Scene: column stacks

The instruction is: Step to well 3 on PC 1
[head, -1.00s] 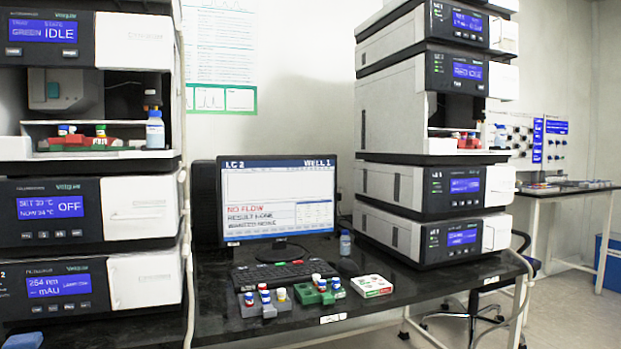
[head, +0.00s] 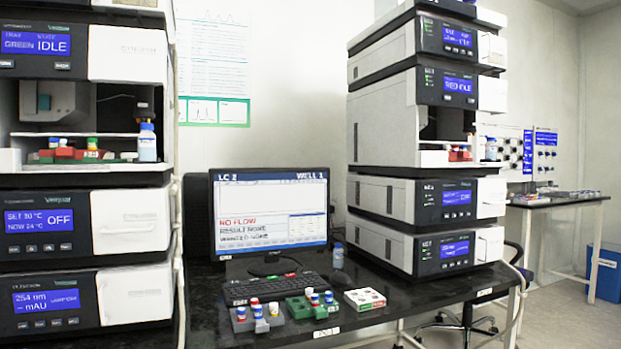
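One computer monitor (head: 290,196) stands on the black bench in the middle of the head view. Its header reads "LC 2" and "WELL 1". Red text on it reads "NO FLOW", with lines below about result and wanted that are partly blurred. A dark keyboard (head: 283,289) lies in front of it; its single keys are too small to read. I see no screen marked PC 1. Neither of my grippers is in view.
Instrument stacks stand at left (head: 127,220) and right (head: 381,136). Vial racks (head: 289,309), a white box (head: 365,301) and a blue-capped bottle (head: 338,257) sit near the keyboard. A chair (head: 470,320) stands right of the bench (head: 380,325); a side table (head: 565,201) is beyond.

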